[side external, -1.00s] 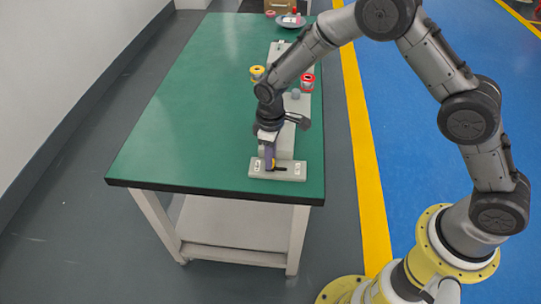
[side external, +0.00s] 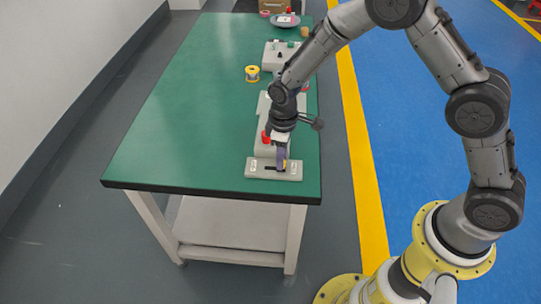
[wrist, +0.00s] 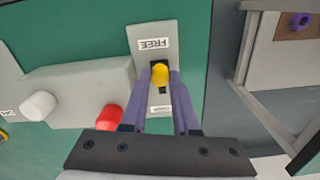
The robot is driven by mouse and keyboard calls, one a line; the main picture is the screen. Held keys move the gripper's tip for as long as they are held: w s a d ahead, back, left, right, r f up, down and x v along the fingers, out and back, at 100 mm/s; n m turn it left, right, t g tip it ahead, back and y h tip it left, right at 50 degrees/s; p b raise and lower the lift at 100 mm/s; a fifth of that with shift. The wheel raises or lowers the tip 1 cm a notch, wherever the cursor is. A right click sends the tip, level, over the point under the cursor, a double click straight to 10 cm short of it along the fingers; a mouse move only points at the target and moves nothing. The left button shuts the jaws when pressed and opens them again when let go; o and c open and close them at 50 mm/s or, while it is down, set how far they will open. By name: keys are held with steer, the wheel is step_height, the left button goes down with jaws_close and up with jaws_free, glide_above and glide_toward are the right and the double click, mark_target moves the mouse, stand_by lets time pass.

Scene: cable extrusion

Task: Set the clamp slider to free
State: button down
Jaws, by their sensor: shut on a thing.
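The clamp slider's pale panel (side external: 254,170) lies near the front edge of the green table, with a dark slot in it. In the wrist view the panel (wrist: 140,32) carries an upside-down FREE label (wrist: 154,44) at its top and another label (wrist: 160,109), hard to read, below. The yellow slider knob (wrist: 160,76) stands near the FREE end of the slot. My gripper (side external: 282,164) is over the right part of the slot in the side view. Its purple fingers are shut on the knob, one on each side, partly hiding the panel.
A grey box with a red knob (wrist: 110,117) and a white knob (wrist: 39,106) stands beside the panel. A yellow spool (side external: 252,74), a further grey unit (side external: 280,54) and a dark dish (side external: 285,20) are farther back. The table's left part (side external: 185,120) is clear.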

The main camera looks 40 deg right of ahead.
steer(key=shift+s+d+r, duration=0.1)
steer(key=shift+s+d, duration=0.05)
steer(key=shift+d, duration=0.05)
steer(key=c, duration=0.9)
jaws_free()
steer(key=shift+c, duration=0.2)
step_height(320, 180, up, 14)
